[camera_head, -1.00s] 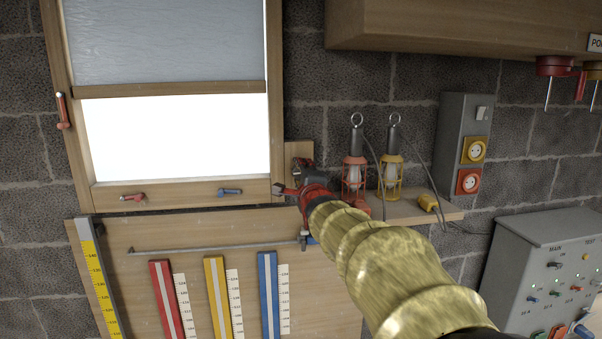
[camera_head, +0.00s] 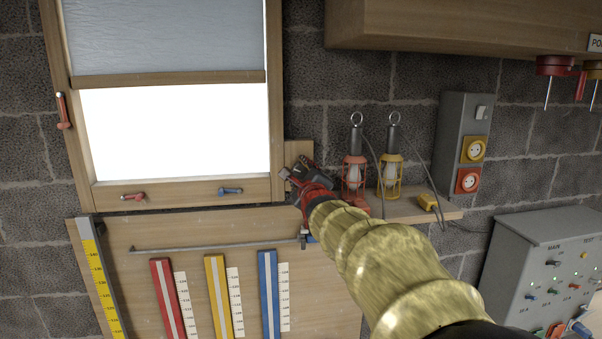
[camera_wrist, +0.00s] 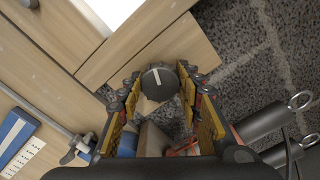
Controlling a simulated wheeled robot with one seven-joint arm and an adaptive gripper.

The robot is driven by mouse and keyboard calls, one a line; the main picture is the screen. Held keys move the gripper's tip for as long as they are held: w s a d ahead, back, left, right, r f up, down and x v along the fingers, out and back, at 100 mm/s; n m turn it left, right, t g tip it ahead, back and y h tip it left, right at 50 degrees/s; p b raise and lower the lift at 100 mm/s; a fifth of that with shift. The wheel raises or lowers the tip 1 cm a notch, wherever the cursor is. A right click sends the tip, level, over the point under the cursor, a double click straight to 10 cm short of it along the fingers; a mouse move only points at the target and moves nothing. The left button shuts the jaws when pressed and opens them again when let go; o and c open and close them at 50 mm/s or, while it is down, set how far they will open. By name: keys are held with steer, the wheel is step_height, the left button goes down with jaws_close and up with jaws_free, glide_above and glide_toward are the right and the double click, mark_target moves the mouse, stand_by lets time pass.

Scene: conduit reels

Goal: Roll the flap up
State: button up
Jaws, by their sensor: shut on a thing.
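The flap (camera_head: 165,35) is a grey translucent sheet in a wooden window frame (camera_head: 275,100), with a wooden bar (camera_head: 170,77) along its lower edge. Below the bar the opening is bright white. My gripper (camera_head: 293,175) is at a small wooden plate (camera_head: 293,152) on the wall just right of the frame. In the wrist view, my gripper (camera_wrist: 160,82) has its yellow-padded fingers on both sides of a dark round knob (camera_wrist: 158,76) with a pale stripe and is shut on it. In the head view the gripper hides the knob.
A red lamp (camera_head: 353,175) and a yellow lamp (camera_head: 391,172) stand on a shelf (camera_head: 405,212) close right of my gripper, with hanging cables. Small red (camera_head: 133,197) and blue (camera_head: 230,191) handles sit on the sill. A rail (camera_head: 210,246) and coloured rulers are below.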

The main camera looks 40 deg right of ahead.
steer(key=shift+f, duration=0.1)
steer(key=o, duration=1.2)
steer(key=shift+c, duration=0.2)
steer(key=v, duration=1.2)
